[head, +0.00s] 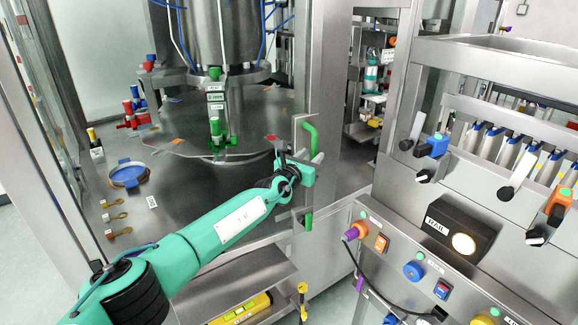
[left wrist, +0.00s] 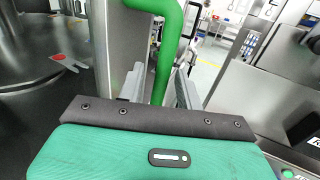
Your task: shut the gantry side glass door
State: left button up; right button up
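The green door handle (head: 310,140) is an upright bar on a metal bracket at the gantry's steel post. Its lower end (head: 308,221) shows below my gripper. The door's glass pane is hard to make out, so I cannot tell how far it stands open. My left gripper (head: 301,172) is at the handle and hides its middle. In the left wrist view, the green handle (left wrist: 164,50) passes down between the two grey fingers (left wrist: 160,88). The fingers look apart, with a narrow gap on each side of the bar. My right gripper is in neither view.
A round steel machine with a cylinder (head: 250,35) and glass-like disc stands behind the arm. A control panel with knobs and a black lamp box (head: 455,230) stands close on the right.

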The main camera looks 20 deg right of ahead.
pick_arm(q)
jog(key=shift+p+v, duration=1.75)
jog(key=shift+p, duration=0.8)
jog(key=p+v, duration=0.2)
jog(key=v, duration=0.6)
jog(key=shift+s+a+p, duration=0.15)
jog(key=shift+p, duration=0.2)
